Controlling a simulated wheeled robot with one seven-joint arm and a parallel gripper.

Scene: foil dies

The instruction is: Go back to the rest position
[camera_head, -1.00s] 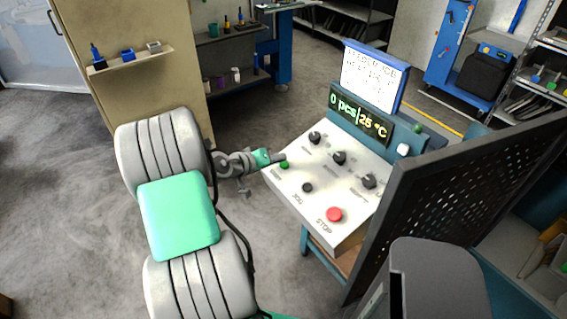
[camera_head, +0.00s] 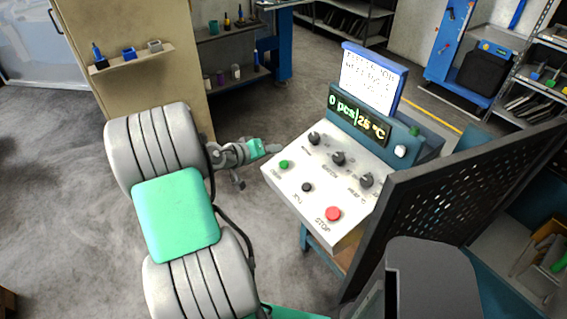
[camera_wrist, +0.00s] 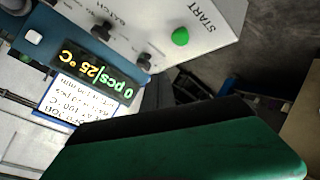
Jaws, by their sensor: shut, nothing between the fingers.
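My gripper (camera_head: 272,149) is shut and empty in the head view. Its tip is a little to the left of the control panel (camera_head: 268,172), apart from it. The green START button (camera_head: 284,164) stands near the panel's left corner, close to my gripper's tip. In the wrist view the green button (camera_wrist: 180,36) shows at the top, clear of my gripper (camera_wrist: 190,140), whose dark and green body fills the lower part. The panel's display (camera_head: 358,115) reads 0 pcs and 25 °C.
The panel also carries black knobs (camera_head: 338,158), a small black button (camera_head: 307,187) and a red STOP button (camera_head: 333,214). A dark perforated screen (camera_head: 440,195) stands at the right. A beige cabinet (camera_head: 150,85) with a small shelf is behind. Grey floor (camera_head: 60,190) is free at the left.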

